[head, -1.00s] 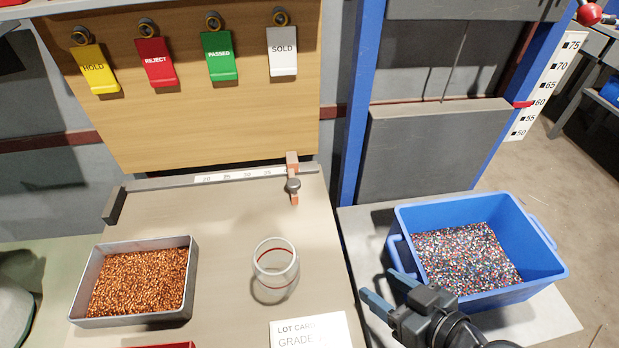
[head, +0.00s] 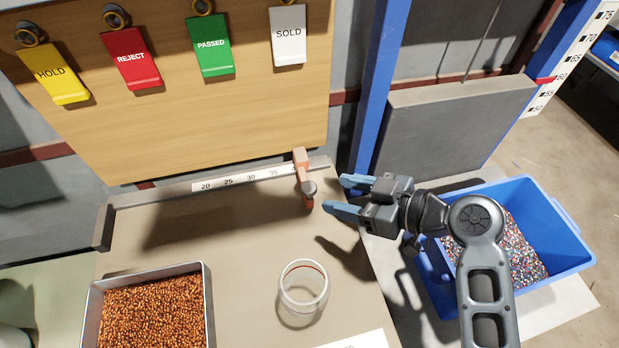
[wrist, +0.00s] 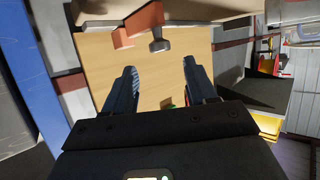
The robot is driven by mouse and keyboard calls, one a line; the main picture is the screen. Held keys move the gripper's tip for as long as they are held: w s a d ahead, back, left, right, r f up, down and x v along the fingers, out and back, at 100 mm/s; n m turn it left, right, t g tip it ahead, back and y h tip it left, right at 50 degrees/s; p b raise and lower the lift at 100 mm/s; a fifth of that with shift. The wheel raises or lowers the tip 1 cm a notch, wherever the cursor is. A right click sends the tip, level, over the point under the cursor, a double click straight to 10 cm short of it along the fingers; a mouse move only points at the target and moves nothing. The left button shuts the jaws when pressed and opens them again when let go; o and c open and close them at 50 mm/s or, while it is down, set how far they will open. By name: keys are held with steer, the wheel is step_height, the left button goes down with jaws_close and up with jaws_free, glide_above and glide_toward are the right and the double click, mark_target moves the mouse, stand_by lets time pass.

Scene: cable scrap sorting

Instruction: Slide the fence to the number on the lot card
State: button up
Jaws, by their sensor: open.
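The orange fence (head: 303,178) with a grey knob stands at the right end of the scale rail, just past the 35 mark; the number under it is hidden. The scale strip (head: 240,180) reads 20, 25, 30, 35 from left to right. The lot card (head: 362,342) is mostly cut off at the bottom edge, its grade number out of view. My gripper (head: 334,195) is open and empty, a little right of the fence and apart from it. In the wrist view the fence (wrist: 138,26) and its knob lie ahead of the open fingers (wrist: 160,75).
A glass jar (head: 303,289) and a tray of copper granules (head: 207,300) stand on the bench. A blue bin (head: 560,215) of mixed granules is at right. A board with HOLD, REJECT, PASSED and SOLD tags (head: 288,35) rises behind the rail. A blue post (head: 378,90) stands close behind my gripper.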

mark_target(312, 188)
steer(key=x, duration=0.6)
steer(key=shift+w+a+f+p, duration=0.15)
steer(key=shift+a+p, duration=0.15)
steer(key=shift+c, duration=0.2)
jaws_close()
